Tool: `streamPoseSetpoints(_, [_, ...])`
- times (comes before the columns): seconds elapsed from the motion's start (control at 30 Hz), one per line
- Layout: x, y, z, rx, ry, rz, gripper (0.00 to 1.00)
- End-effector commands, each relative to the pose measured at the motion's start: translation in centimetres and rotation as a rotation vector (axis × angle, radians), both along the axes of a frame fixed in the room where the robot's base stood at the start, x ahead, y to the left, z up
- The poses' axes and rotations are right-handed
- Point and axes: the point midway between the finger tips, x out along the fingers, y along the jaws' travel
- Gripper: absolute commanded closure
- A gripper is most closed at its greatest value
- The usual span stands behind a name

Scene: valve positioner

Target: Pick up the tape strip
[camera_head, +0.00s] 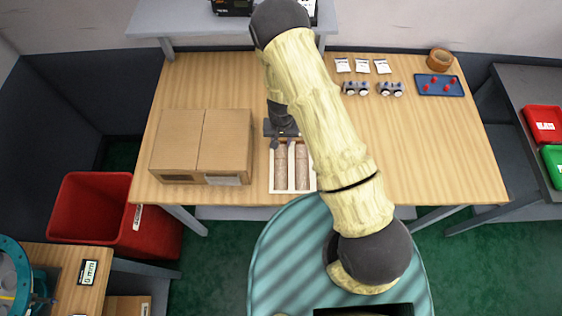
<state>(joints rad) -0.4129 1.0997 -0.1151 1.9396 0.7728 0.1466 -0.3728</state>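I cannot make out a tape strip for certain. A closed cardboard box (181,146) sits at the table's left side, with a seam down its top and a pale patch low on its front face. My gripper (285,143) is over the table, right of the box and at the back end of a white tray (292,190) that holds two brown rolls (282,168). The fingers are small and dark, partly hidden by my arm, so I cannot tell whether they are open or hold anything.
The wooden table (440,150) is clear at right. Small white packets (362,66), grey wheeled parts (356,88), a blue tray (439,85) with red pieces and a round wooden container (440,59) stand at its back right. A red bin (95,210) stands at left.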

Motion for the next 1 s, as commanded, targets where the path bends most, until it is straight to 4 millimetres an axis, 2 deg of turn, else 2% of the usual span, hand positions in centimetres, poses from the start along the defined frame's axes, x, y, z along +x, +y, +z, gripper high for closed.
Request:
streamPoseSetpoints(0.03, [0.0, 0.0, 0.0, 0.0, 0.0, 0.0, 0.81])
streamPoseSetpoints(0.07, [0.0, 0.0, 0.0, 0.0, 0.0, 0.0, 0.86])
streamPoseSetpoints(0.37, [0.0, 0.0, 0.1, 0.0, -0.001, 0.0, 0.86])
streamPoseSetpoints(0.53, [0.1, 0.1, 1.2, 0.001, -0.002, 0.003, 0.86])
streamPoseSetpoints(1.0, [0.1, 0.1, 8.6, 0.002, -0.003, 0.002, 0.86])
